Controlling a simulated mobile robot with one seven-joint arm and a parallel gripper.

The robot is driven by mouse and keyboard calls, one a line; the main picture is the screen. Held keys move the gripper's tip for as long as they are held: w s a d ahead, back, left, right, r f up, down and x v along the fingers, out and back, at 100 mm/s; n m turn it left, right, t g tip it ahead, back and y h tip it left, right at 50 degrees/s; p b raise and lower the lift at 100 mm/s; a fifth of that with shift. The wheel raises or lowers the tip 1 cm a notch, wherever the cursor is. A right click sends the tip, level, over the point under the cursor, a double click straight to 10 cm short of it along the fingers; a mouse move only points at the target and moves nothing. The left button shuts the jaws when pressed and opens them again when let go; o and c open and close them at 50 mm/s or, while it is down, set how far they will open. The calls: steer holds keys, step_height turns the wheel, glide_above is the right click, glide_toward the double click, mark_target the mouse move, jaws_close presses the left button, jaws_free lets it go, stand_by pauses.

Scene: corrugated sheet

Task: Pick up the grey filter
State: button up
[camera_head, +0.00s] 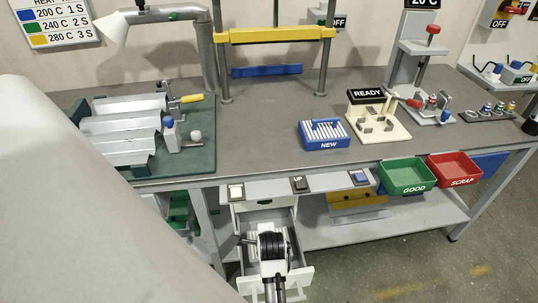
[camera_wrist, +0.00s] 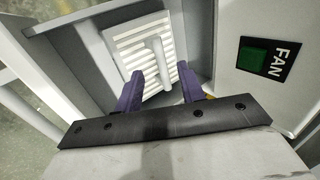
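The grey filter (camera_wrist: 134,45) is a pale slatted plate with an upright bar handle (camera_wrist: 161,62), lying in an open drawer (camera_wrist: 78,40) in the wrist view. My gripper (camera_wrist: 160,72) has two purple fingers spread apart, one on each side of the handle. A gap shows between each finger and the handle; I cannot tell how deep the fingertips reach. In the head view the open white drawer (camera_head: 301,281) is below the bench, and the dark end of my arm hides most of its inside.
A panel with a green FAN button (camera_wrist: 252,54) stands beside the drawer. The grey bench (camera_head: 260,104) is above it. On the bench are a blue NEW tray (camera_head: 327,144) and a cream READY stand (camera_head: 392,133). Green GOOD (camera_head: 407,189) and red SCRAP (camera_head: 461,181) bins hang at the front edge.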

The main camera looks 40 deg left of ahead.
steer(key=shift+p+x, duration=0.45)
steer(key=shift+x, duration=2.45)
steer(key=shift+w+d, duration=0.1)
steer(key=shift+c, duration=0.3)
jaws_close()
